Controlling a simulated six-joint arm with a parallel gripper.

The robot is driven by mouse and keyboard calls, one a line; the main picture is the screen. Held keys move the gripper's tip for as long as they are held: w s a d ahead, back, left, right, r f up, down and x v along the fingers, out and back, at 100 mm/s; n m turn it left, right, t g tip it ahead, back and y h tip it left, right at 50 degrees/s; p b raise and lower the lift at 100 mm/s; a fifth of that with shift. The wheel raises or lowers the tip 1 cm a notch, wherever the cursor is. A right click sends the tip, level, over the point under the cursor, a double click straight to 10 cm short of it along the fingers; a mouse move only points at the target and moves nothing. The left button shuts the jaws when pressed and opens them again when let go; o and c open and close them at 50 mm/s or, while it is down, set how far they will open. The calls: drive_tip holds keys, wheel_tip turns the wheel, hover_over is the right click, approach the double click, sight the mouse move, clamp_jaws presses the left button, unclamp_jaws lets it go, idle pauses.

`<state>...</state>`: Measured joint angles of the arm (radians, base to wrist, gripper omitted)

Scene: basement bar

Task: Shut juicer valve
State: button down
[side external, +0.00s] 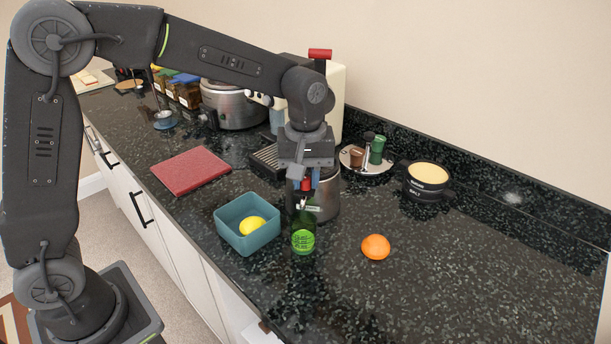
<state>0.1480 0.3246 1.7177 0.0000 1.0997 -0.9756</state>
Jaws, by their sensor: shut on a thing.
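My gripper (304,187) points down in the middle of the counter, shut on a small red piece (306,184) that looks like the juicer valve's handle. The juicer (327,197) is a silver cylinder just right of and behind my fingers, largely hidden by them. A short pale metal spout (309,207) shows just below the red piece. A green glass (303,240) stands upright below the spout. Whether the valve is open or closed cannot be told from this view.
A teal square bin (231,242) with a lemon (252,226) is close on the left, an orange (375,247) on the right. A red board (192,171), a round tray (352,162) and a black pot (427,183) stand further back. The counter's front right is clear.

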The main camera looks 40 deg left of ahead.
sight(306, 178)
drive_tip(key=c, duration=1)
unclamp_jaws()
drive_tip(key=shift+r, duration=0.15)
wheel_tip(306, 178, up, 14)
drive_tip(key=shift+f, duration=0.2)
drive_tip(key=shift+s, duration=0.1)
drive_tip(key=s+a+f+m+t, duration=0.2)
drive_tip(key=s+m, duration=0.1)
drive_tip(key=s, duration=0.4)
drive_tip(key=s+a+f+m+t, duration=0.1)
drive_tip(key=s+a+f+m, duration=0.1)
drive_tip(key=s, duration=0.5)
drive_tip(key=s+a+f+m+t, duration=0.2)
drive_tip(key=s+m, duration=0.2)
drive_tip(key=s, duration=0.3)
drive_tip(key=shift+a+f+t, duration=0.1)
drive_tip(key=shift+f+t, duration=0.2)
drive_tip(key=shift+f, duration=0.1)
